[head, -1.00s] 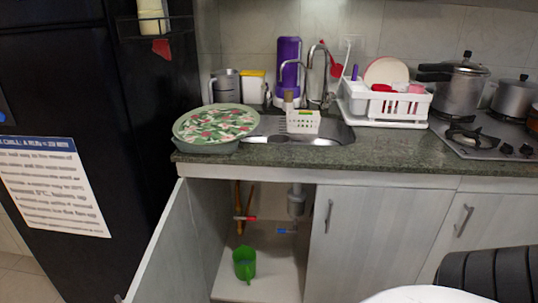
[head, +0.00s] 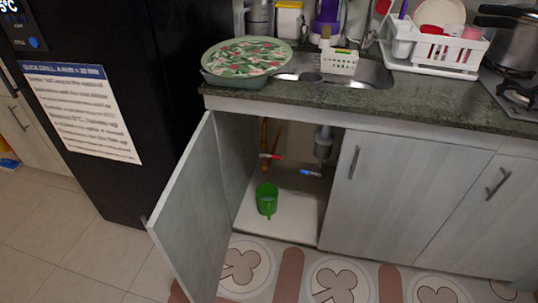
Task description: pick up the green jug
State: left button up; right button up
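The green jug (head: 267,200) stands upright on the floor of the open cupboard under the sink, near its front edge. Its handle faces the front. Neither of my grippers shows in the head view.
The open cupboard door (head: 193,215) swings out on the left of the opening. Pipes with red and blue valve handles (head: 311,173) are behind the jug. The counter (head: 430,110) overhangs above. A black fridge (head: 110,100) stands at left. The patterned mat (head: 290,275) in front is clear.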

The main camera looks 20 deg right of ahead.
aim_at(267, 194)
jog(key=z, duration=0.65)
jog(key=i, duration=1.15)
jog(key=z, duration=0.8)
